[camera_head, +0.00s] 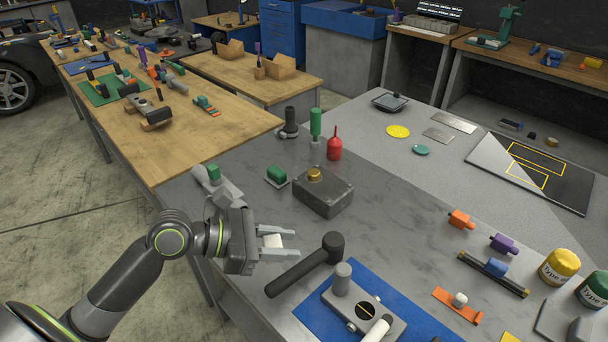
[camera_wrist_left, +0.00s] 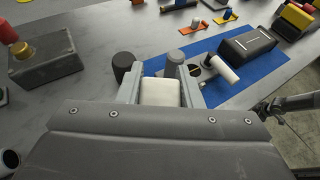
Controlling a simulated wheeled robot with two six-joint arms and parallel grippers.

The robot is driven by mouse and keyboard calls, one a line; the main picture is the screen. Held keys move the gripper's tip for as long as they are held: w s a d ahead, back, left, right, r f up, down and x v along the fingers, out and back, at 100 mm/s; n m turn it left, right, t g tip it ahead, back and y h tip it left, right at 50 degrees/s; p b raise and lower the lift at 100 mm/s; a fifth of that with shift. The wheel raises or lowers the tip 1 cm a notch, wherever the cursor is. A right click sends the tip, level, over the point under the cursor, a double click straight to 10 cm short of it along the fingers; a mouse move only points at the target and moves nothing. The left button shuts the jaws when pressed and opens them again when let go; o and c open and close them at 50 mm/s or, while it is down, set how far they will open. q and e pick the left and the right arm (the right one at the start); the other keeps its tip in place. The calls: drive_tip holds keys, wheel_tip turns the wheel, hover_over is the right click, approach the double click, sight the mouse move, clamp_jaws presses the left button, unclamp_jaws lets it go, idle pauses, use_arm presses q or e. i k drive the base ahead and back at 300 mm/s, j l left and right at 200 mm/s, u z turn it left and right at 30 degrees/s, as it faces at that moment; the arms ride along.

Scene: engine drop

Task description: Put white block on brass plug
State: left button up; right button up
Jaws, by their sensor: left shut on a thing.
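My left gripper (camera_head: 279,243) is shut on a small white block (camera_head: 272,241), held above the grey table. The white block also shows between the fingers in the left wrist view (camera_wrist_left: 160,92). The brass plug (camera_head: 314,174) sits on top of a dark grey metal box (camera_head: 322,195), up and to the right of the gripper in the head view. In the left wrist view the brass plug (camera_wrist_left: 22,50) is at the far left, apart from the block.
A black mallet (camera_head: 305,265) lies just beside the gripper. A blue mat (camera_head: 310,316) bears a grey fixture with a white cylinder.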

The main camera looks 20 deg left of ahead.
sight(314, 172)
drive_tip(key=i+j, duration=0.1)
drive_tip(key=j, duration=0.4)
drive_tip(key=i+j+z, duration=0.1)
drive_tip(key=j, duration=0.35)
drive_tip(key=i+j+z, duration=0.1)
drive_tip(key=j, duration=0.4)
drive_tip(key=j+z, duration=0.1)
drive_tip(key=z, duration=0.9)
drive_tip(key=i+j, duration=0.05)
